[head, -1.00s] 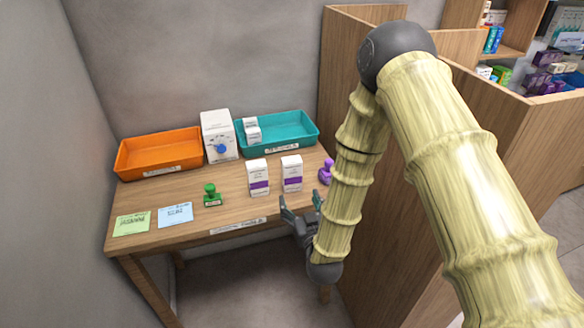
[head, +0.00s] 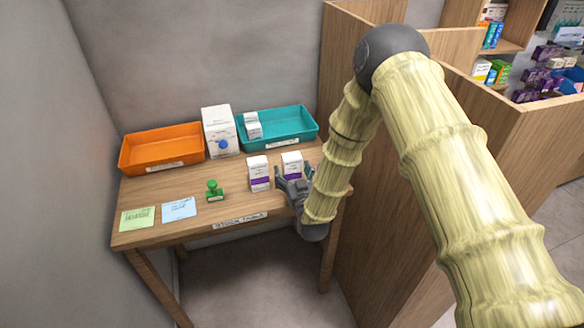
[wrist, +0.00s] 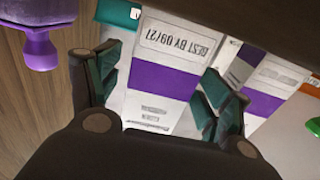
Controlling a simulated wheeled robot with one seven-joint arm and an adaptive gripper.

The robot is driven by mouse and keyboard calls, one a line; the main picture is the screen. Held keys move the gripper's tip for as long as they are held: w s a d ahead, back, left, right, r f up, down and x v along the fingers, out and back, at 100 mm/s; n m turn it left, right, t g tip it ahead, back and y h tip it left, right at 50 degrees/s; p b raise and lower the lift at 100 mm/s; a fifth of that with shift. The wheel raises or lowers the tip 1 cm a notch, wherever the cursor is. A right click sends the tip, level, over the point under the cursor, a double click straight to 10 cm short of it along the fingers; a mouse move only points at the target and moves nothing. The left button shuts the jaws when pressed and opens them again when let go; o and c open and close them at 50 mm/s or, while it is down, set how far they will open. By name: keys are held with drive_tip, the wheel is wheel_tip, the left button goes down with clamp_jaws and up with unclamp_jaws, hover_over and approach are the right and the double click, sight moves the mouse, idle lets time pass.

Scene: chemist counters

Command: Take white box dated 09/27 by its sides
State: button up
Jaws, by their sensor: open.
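The white box dated 09/27 (wrist: 172,45) has a purple band and shows upside down in the wrist view, with "BEST BY 09/27" readable. In the head view it is the right one of two similar boxes (head: 291,158), its lower part hidden by my gripper (head: 294,176). My gripper is open, with its green-padded fingers (wrist: 160,92) at the two sides of this box. I cannot tell whether either pad touches it. The box stands upright on the table.
A second white box with a purple band (head: 258,172) stands close on the left. A purple stamp (wrist: 38,45) is on the other side. A green stamp (head: 214,191), orange tray (head: 160,167) and teal tray (head: 290,139) share the table. A wooden partition (head: 345,60) rises at right.

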drive_tip(key=shift+w+a, duration=0.1)
drive_tip(key=shift+w, duration=0.15)
drive_tip(key=shift+c, duration=0.4)
drive_tip(key=c, duration=1.1)
drive_tip(key=shift+o, duration=0.2)
